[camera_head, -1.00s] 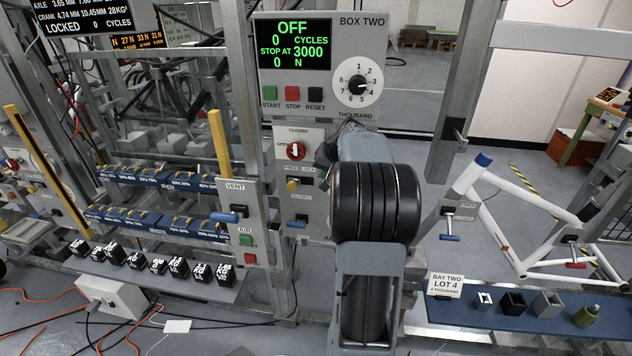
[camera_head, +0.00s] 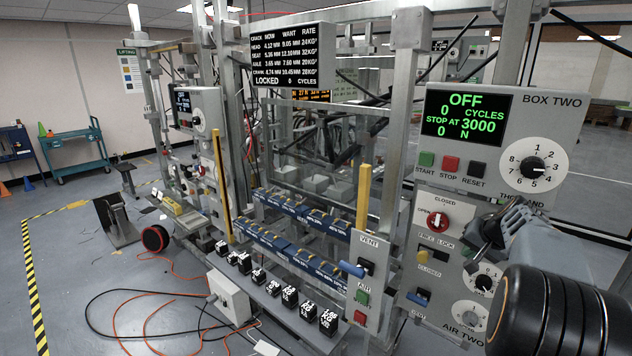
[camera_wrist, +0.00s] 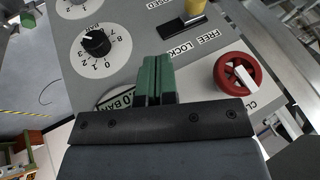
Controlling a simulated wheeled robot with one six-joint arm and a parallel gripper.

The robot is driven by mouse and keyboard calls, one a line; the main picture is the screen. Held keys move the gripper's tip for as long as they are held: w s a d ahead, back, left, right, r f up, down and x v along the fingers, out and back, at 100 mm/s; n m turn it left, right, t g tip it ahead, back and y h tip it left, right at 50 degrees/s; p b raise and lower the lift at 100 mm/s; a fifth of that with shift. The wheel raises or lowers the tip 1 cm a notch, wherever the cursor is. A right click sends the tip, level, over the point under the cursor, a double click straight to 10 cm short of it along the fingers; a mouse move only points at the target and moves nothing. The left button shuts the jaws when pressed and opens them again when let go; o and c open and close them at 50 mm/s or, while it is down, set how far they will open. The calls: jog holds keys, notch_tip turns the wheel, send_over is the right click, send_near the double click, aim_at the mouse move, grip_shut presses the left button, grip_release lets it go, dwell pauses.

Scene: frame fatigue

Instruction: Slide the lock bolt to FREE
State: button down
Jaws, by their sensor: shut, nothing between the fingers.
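The lock bolt's yellow knob (camera_head: 423,257) is on the grey BOX TWO panel, under the FREE LOCK label (camera_head: 434,239). It appears at the left, FREE end of its dark slot. In the wrist view the yellow knob (camera_wrist: 195,6) is cut by the top edge, beside the black slot (camera_wrist: 184,27); the label (camera_wrist: 195,42) reads upside down. My gripper (camera_head: 472,240) is close to the panel, right of the knob. Its green fingers (camera_wrist: 155,78) are shut and empty, apart from the knob in the picture. My arm hides part of the panel's right side.
A red rotary valve (camera_head: 432,220) sits above the bolt and a black dial (camera_head: 484,283) lies lower right. A VENT panel with a blue lever (camera_head: 352,269) stands left. The display board (camera_head: 290,55) reads LOCKED. Open floor (camera_head: 80,290) lies far left.

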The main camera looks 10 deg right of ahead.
jog(key=s+a+f+g, duration=0.2)
jog(key=s+f, duration=0.1)
jog(key=f, duration=0.1)
jog(key=s+a+n, duration=0.4)
jog(key=s+a, duration=0.3)
jog(key=a, duration=0.7)
jog(key=s+a+f+n, duration=0.1)
jog(key=s+a+n, duration=0.3)
jog(key=s+a, duration=0.4)
jog(key=a, duration=0.6)
jog(key=shift+s+a+n, duration=0.15)
jog(key=shift+a+n, duration=0.1)
jog(key=shift+n, duration=0.15)
jog(key=c, duration=1.8)
grip_release()
